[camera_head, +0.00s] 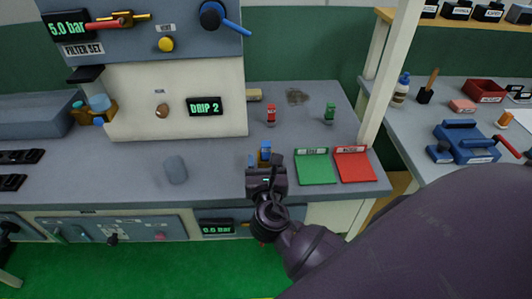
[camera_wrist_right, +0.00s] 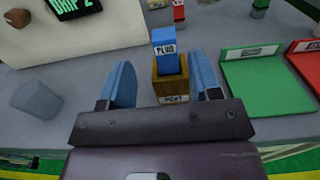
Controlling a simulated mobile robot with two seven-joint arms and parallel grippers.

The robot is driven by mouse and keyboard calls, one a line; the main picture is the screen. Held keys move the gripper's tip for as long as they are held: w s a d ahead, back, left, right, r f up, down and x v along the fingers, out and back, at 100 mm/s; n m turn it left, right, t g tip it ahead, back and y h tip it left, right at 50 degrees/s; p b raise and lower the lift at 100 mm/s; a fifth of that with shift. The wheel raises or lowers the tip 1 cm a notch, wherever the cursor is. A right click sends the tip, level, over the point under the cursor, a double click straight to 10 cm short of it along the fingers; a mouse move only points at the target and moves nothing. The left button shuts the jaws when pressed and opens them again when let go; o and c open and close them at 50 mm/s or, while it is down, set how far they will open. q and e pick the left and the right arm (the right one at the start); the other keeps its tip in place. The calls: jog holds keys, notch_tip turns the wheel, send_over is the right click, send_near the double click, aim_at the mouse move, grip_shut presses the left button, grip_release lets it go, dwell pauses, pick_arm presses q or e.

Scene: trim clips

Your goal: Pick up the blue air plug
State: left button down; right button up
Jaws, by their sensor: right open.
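The blue air plug (camera_wrist_right: 165,52), labelled PLUG, stands upright in a small tan holder (camera_wrist_right: 171,82) on the grey bench. In the head view the plug (camera_head: 265,150) shows just beyond my right gripper (camera_head: 265,168), which partly hides the holder. In the right wrist view my right gripper (camera_wrist_right: 163,85) is open, with one blue finger on each side of the holder and the plug between and beyond them. Whether the fingers touch the holder I cannot tell. My left gripper is not in view.
A green tray (camera_head: 312,167) and a red tray (camera_head: 352,166) lie right of the holder. A grey cylinder (camera_head: 175,169) stands to the left. Small red (camera_head: 271,115) and green (camera_head: 329,112) items stand behind. A white post (camera_head: 390,75) rises at the right.

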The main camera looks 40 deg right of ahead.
aim_at(266, 149)
jog(key=shift+d+r+x, duration=0.1)
jog(key=shift+d+x, duration=0.05)
jog(key=shift+x, duration=1.25)
jog(key=shift+d+r+x, duration=0.1)
jog(key=shift+d+x, duration=0.05)
jog(key=shift+x, duration=1.2)
jog(key=shift+s, duration=0.15)
jog(key=shift+c, duration=0.4)
grip_shut()
jog(key=shift+r, duration=0.1)
